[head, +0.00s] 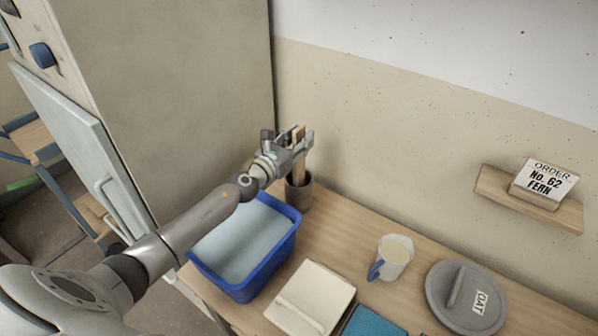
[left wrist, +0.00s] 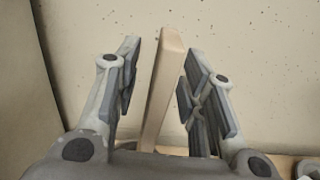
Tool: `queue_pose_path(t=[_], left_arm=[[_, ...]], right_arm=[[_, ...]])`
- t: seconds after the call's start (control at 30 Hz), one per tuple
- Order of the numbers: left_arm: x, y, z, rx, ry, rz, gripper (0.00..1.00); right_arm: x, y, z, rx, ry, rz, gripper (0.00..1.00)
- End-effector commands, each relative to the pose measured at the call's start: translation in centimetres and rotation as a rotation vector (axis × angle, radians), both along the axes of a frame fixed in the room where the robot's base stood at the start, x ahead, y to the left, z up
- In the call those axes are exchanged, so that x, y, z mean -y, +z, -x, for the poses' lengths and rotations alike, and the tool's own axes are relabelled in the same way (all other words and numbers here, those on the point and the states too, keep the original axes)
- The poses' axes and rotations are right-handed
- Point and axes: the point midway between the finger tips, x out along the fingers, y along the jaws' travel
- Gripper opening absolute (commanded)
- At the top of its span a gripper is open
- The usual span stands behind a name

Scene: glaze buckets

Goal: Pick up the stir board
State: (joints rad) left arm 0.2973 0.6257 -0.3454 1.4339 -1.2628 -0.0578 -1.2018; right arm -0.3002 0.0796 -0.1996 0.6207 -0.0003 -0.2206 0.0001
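The stir board is a flat, pale wooden stick (head: 298,172) standing upright in a grey-brown pot (head: 300,195) at the back left of the table, against the wall. My left gripper (head: 298,142) is at the upper part of the board, above the pot. In the left wrist view the board (left wrist: 163,85) stands, slightly tilted, between the two fingers of my left gripper (left wrist: 158,90). The fingers are open, with a gap on each side of the board. The board's lower end is hidden in the pot. My right gripper is not in view.
A blue tub (head: 291,243) of pale liquid stands below my left forearm. A cream board with a handle (head: 328,284), a blue-handled mug (head: 392,257) and a grey lid marked OAT (head: 445,292) are on the table. A tall cabinet (head: 180,90) rises at left.

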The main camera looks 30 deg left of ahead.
Motion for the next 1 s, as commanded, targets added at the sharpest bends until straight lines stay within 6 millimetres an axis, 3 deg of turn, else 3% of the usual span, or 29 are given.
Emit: queue_pose_path(t=[0.07, 0.37, 0.77, 1.0], left_arm=[[0.0, 0.0, 0.0, 0.0, 0.0, 0.0, 0.38], [0.0, 0.0, 0.0, 0.0, 0.0, 0.0, 0.0], [0.0, 0.1, 0.0, 0.001, 0.0, 0.0, 0.0], [0.0, 1.4, 0.0, 0.002, -0.001, -0.001, 0.0]], right_arm=[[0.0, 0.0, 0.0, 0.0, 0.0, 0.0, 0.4], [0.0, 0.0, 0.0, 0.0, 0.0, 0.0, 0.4], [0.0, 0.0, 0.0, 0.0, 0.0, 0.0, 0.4], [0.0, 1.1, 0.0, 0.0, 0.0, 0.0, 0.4]])
